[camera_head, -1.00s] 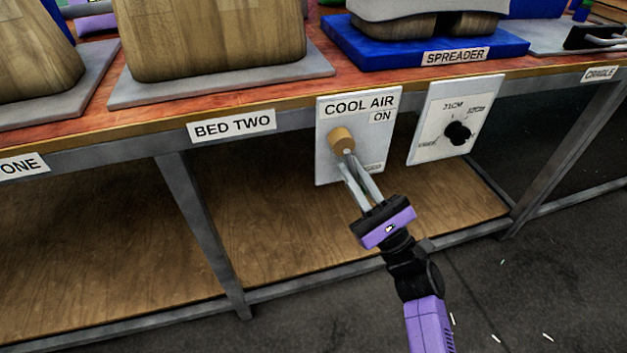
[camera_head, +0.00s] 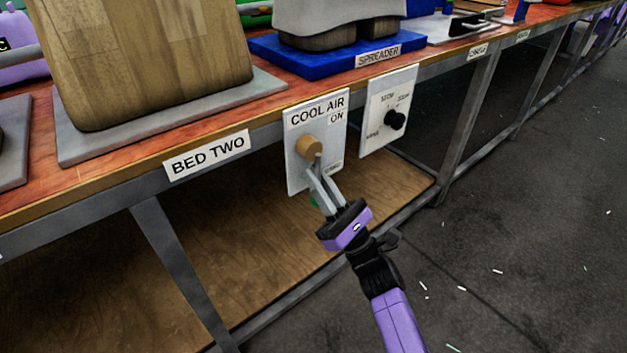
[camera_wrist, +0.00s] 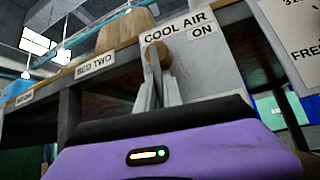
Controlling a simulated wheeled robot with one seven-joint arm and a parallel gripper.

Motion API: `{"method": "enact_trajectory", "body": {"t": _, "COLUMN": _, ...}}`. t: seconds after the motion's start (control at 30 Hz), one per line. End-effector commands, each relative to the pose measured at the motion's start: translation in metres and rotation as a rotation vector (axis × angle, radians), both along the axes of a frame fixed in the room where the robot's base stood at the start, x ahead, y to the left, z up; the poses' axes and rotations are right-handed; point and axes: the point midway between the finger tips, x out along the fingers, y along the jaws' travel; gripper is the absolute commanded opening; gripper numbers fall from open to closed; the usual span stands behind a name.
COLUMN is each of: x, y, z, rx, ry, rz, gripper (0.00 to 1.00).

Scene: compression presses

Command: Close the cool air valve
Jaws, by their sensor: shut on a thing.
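The cool air panel (camera_head: 303,172) is a white plate on the bench front, labelled "COOL AIR" with "ON" at its upper right and a smaller, partly hidden label lower right. Its valve has a round tan knob (camera_head: 308,147) on a short lever, left of the "ON" label. My gripper (camera_head: 317,166) reaches up from below, its grey fingers closed at the lever just under the knob. In the wrist view the knob (camera_wrist: 151,55) shows between and above the fingertips (camera_wrist: 158,78). The fingers hide most of the lever.
A second white panel with a black dial (camera_head: 395,120) sits close to the right. A "BED TWO" label (camera_head: 207,155) is on the bench edge to the left. A lower wooden shelf (camera_head: 250,240) lies under the bench. The dark floor (camera_head: 520,230) to the right is open.

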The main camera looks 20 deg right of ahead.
Motion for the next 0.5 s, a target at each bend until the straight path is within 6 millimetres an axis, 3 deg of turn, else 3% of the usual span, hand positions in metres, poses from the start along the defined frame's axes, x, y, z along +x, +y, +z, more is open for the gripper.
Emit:
{"method": "enact_trajectory", "body": {"t": 0.13, "x": -0.0007, "y": 0.0017, "z": -0.0020, "rx": 0.000, "ry": 0.002, "rz": 0.004, "gripper": 0.00}}
{"method": "enact_trajectory", "body": {"t": 0.17, "x": -0.0007, "y": 0.0018, "z": -0.0019, "rx": 0.000, "ry": 0.002, "rz": 0.005, "gripper": 0.17}}
{"method": "enact_trajectory", "body": {"t": 0.23, "x": -0.0006, "y": 0.0018, "z": -0.0017, "rx": 0.000, "ry": 0.002, "rz": 0.005, "gripper": 0.30}}
{"method": "enact_trajectory", "body": {"t": 0.5, "x": -0.0003, "y": 0.0014, "z": -0.0005, "rx": -0.001, "ry": 0.001, "rz": 0.004, "gripper": 0.32}}
